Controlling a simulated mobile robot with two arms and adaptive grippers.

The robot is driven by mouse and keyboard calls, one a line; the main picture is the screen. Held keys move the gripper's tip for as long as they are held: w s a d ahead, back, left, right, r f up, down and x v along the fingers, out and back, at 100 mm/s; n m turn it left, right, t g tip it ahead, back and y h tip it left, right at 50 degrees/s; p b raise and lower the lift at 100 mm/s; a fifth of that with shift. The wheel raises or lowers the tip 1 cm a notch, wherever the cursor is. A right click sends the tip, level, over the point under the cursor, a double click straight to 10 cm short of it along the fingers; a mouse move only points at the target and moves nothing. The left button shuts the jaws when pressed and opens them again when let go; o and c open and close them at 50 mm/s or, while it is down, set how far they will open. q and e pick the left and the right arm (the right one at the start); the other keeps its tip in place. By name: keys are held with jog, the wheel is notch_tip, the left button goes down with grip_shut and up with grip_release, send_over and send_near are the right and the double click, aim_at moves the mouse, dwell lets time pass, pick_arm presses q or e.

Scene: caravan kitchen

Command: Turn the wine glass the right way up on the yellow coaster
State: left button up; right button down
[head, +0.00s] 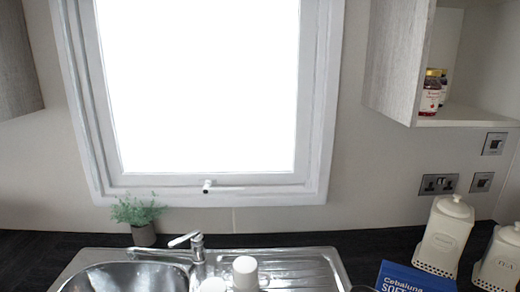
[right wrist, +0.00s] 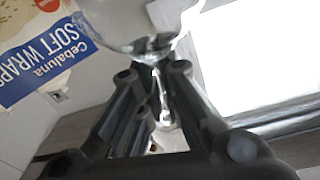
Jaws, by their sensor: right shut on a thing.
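In the right wrist view, my right gripper (right wrist: 160,70) is shut on the stem of the clear wine glass (right wrist: 125,22). The bowl shows beyond the fingertips at the top of that picture and is cut off by the edge. Part of the stem shows between the fingers. I cannot tell for sure which way up the glass is. A curved clear edge at the bottom of the head view may be part of it. The yellow coaster is in neither view. My left gripper is not in view.
A blue soft wraps pack (head: 408,279) stands at the counter's front right, also close behind the glass in the wrist view (right wrist: 45,60). White canisters (head: 446,235) stand right of it. The sink (head: 125,280), tap (head: 197,246) and a white round object (head: 245,272) are left.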

jog(key=m, duration=0.3)
jog(key=shift+r+m, duration=0.1)
jog(key=shift+m, duration=0.3)
jog(key=m, duration=0.3)
jog(key=shift+p, duration=0.4)
jog(key=m+p, duration=0.2)
jog(key=m, duration=0.3)
jog(key=shift+r, duration=0.15)
jog(key=m+p, duration=0.1)
jog(key=m, duration=0.2)
jog(key=shift+m, duration=0.6)
jog(key=m+p, duration=0.1)
jog(key=m, duration=0.1)
jog(key=shift+m+p, duration=0.3)
jog(key=shift+p, duration=0.05)
jog(key=m+p, duration=0.1)
jog(key=m, duration=0.5)
jog(key=shift+f+p, duration=0.2)
jog(key=shift+p, duration=0.15)
jog(key=shift+a+m+p, duration=0.1)
jog(key=shift+m+p, duration=0.2)
jog(key=shift+m, duration=0.7)
jog(key=m, duration=0.3)
jog(key=shift+m+p, duration=0.3)
jog(key=shift+p, duration=0.1)
jog(key=m, duration=0.3)
jog(key=shift+m, duration=0.4)
